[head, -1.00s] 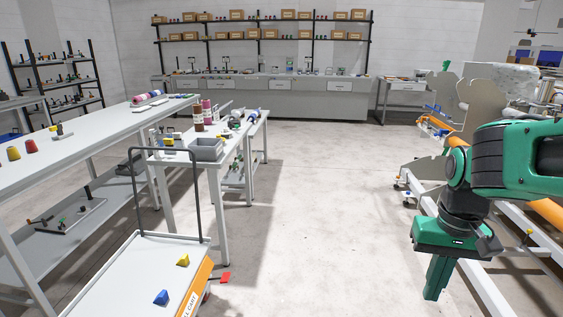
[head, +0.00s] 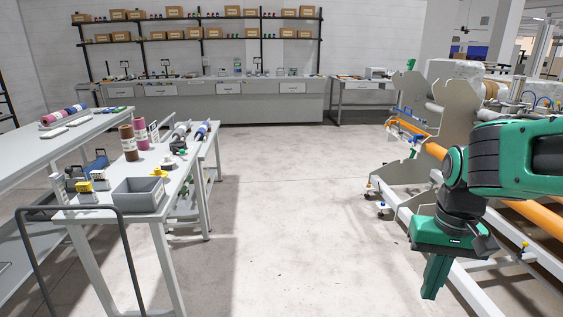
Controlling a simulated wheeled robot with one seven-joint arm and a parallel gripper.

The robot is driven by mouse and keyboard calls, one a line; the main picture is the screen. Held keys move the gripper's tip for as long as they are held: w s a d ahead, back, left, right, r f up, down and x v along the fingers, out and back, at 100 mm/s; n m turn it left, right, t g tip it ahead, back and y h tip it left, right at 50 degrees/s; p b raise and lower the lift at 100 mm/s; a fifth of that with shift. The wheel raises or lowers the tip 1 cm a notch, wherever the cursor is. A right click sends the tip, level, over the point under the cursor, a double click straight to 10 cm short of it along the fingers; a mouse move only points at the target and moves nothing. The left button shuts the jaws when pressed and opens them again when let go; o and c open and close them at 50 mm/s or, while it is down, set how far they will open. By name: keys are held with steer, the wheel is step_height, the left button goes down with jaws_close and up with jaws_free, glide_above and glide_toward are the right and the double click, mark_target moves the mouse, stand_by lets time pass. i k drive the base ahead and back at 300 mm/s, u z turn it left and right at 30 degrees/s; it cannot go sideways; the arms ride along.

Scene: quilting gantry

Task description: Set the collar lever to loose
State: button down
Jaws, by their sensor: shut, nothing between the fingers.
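My gripper (head: 435,278) hangs at the lower right in the head view, pointing down, with its green fingers together and nothing between them. It is beside the white frame of the quilting gantry (head: 417,222) and not seen touching anything. A collar lever cannot be made out for sure; the gantry's parts are small and partly hidden behind my arm.
A table at the left bears a grey bin (head: 138,203), brown and pink spools (head: 128,143) and small tools. A black cart handle (head: 70,212) stands at the lower left. A long bench (head: 215,100) runs along the back wall. The middle floor (head: 300,200) is clear.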

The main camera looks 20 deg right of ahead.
mark_target(525, 244)
steer(key=z, duration=0.3)
steer(key=i, duration=1.15)
steer(key=z, duration=1)
steer(key=i, duration=1.2)
steer(key=z, duration=1.05)
steer(key=i, duration=1.05)
steer(key=z, duration=0.3)
